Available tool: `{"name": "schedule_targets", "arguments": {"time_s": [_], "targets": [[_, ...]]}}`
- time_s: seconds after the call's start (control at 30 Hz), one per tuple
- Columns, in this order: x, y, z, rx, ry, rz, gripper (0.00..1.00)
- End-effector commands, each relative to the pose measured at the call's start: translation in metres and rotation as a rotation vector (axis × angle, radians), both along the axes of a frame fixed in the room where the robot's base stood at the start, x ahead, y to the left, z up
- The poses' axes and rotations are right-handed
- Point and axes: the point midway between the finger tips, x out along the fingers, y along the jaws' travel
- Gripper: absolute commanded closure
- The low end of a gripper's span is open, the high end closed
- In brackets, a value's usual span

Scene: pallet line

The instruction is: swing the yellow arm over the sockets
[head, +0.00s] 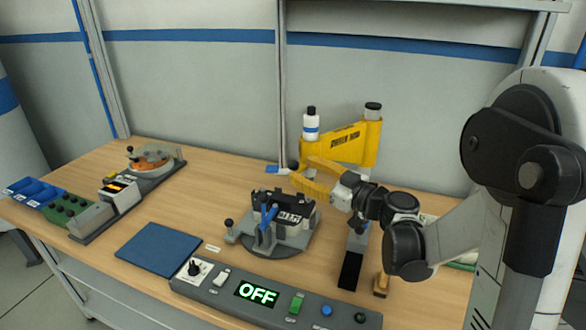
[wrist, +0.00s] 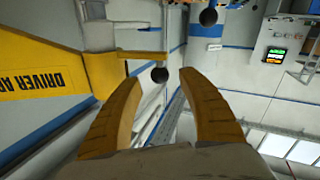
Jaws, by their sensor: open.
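The yellow arm (head: 345,146), lettered "DRIVER ARM" in the wrist view (wrist: 40,82), reaches left from a post at the back of the bench. A white bottle-like part (head: 311,128) with a black cap stands at its left end. A black ball knob (wrist: 160,74) on a thin stem hangs below the arm, between my fingertips in the wrist view. My gripper (head: 300,170) is open, its fingers either side of the knob without visible grip. A round fixture (head: 262,243) holding a dark block (head: 292,203) stands in front; I cannot make out sockets.
A control panel (head: 225,300) reading "OFF" lies along the front edge. A blue mat (head: 158,248) lies left of the fixture. A black-topped stand (head: 350,270) is right of it.

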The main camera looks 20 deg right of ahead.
Motion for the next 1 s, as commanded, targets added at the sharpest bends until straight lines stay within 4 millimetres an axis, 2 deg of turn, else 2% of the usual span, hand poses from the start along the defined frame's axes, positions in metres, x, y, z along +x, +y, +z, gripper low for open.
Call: {"name": "schedule_targets", "arguments": {"time_s": [0.2,0.57,0.6,0.73,0.77,1.0], "targets": [[0.026,0.017,-0.001,0.001,0.001,0.001,0.52],[0.032,0.021,0.000,0.000,0.001,0.000,0.52],[0.032,0.021,0.000,0.000,0.001,0.000,0.57],[0.031,0.021,0.000,0.000,0.001,0.000,0.97],[0.031,0.021,0.000,0.000,0.001,0.000,1.00],[0.031,0.020,0.000,0.001,0.001,0.008,1.00]]}}
